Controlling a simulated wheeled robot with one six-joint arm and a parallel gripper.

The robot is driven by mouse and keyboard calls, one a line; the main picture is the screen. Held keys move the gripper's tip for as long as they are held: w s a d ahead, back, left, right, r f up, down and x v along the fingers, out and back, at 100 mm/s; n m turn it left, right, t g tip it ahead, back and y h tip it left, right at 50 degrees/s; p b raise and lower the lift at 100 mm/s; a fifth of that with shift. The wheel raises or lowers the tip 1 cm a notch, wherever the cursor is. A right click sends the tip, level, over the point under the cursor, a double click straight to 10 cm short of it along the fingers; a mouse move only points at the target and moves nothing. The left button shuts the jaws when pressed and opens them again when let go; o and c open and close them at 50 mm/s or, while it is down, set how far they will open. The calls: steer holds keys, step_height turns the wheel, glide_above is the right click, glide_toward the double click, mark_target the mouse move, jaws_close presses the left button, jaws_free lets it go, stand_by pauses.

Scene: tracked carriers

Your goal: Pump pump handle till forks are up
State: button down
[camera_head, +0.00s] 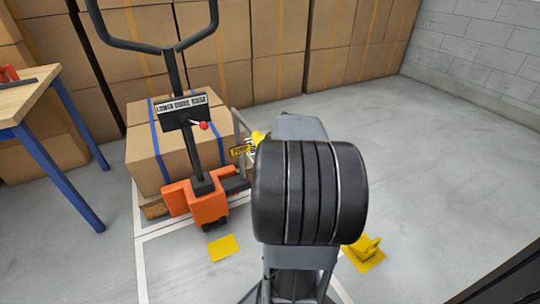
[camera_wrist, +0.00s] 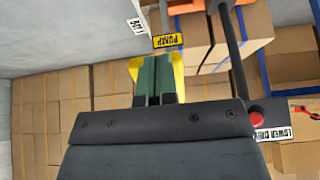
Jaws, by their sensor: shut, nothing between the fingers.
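The orange pallet truck (camera_head: 207,203) stands with its dark tiller upright before a strapped carton (camera_head: 143,160) on a wooden pallet (camera_head: 153,208). Its forks are hidden, so I cannot tell their height. A yellow PUMP label (camera_head: 240,151) marks the pump lever at its right; the label also shows in the wrist view (camera_wrist: 168,40). The yellow pump handle (camera_wrist: 179,78) is behind the green fingers of my gripper (camera_wrist: 160,58). The fingers are shut and overlap the handle in the picture; I cannot tell whether they touch it. In the head view my arm hides most of the gripper.
A red-knobbed lever (camera_head: 203,125) sits under the LOWER DRIVE RAISE plate (camera_head: 181,107). A wood-topped bench (camera_head: 25,103) with blue legs is at left. Stacked cartons (camera_head: 285,45) line the back. A yellow floor piece (camera_head: 366,252) lies right of my arm. The floor at right is clear.

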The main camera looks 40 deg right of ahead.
steer(key=shift+s+a+f+b, duration=0.15)
steer(key=shift+f+b, duration=0.3)
steer(key=shift+f, duration=0.65)
steer(key=shift+a, duration=0.1)
steer(key=s+f+p+v, duration=0.1)
steer(key=p+v, duration=0.4)
steer(key=v, duration=0.9)
steer(key=shift+s+a, duration=0.25)
steer(key=shift+s, duration=0.35)
